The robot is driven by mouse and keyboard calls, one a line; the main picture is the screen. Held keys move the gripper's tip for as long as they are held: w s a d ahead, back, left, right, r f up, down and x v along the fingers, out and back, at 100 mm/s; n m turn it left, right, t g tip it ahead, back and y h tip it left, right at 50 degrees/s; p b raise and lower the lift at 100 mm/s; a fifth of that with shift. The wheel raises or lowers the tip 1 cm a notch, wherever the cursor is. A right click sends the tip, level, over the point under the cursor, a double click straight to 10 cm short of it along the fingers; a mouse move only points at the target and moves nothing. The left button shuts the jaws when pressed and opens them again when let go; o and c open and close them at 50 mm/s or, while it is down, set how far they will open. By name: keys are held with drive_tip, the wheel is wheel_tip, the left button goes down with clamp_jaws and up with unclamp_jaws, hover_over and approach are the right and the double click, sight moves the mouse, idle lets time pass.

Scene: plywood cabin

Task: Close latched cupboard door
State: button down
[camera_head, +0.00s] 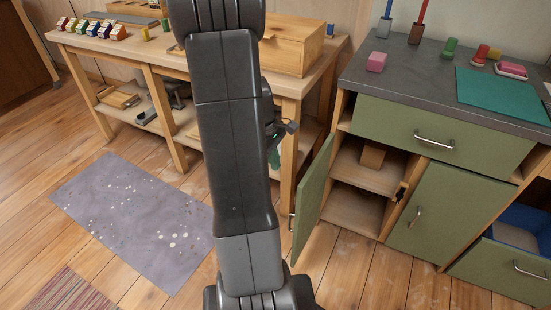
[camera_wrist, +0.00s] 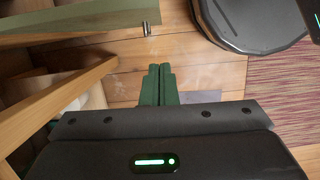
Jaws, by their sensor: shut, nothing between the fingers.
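The green cupboard door (camera_head: 313,195) stands wide open at the left of the counter unit, swung out toward the workbench. Its edge also shows at the upper left of the wrist view (camera_wrist: 80,22), with a small metal handle (camera_wrist: 147,32). A dark latch (camera_head: 400,191) sits on the right side of the cupboard opening. My gripper (camera_wrist: 158,70) is shut and empty, its green fingers pointing down over the floor, apart from the door. In the head view my arm hides most of it.
Inside the open cupboard a wooden block (camera_head: 373,156) lies on a shelf (camera_head: 370,175). A closed green door (camera_head: 432,212) is at its right, and an open drawer with a blue lining (camera_head: 517,232) beyond. The workbench (camera_head: 160,60) stands left.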

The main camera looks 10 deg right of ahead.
drive_tip(key=s+d+f+b, duration=0.2)
drive_tip(key=s+d+f, duration=0.1)
drive_tip(key=f, duration=0.3)
drive_tip(key=shift+d, duration=0.75)
drive_tip(key=shift+s, duration=0.15)
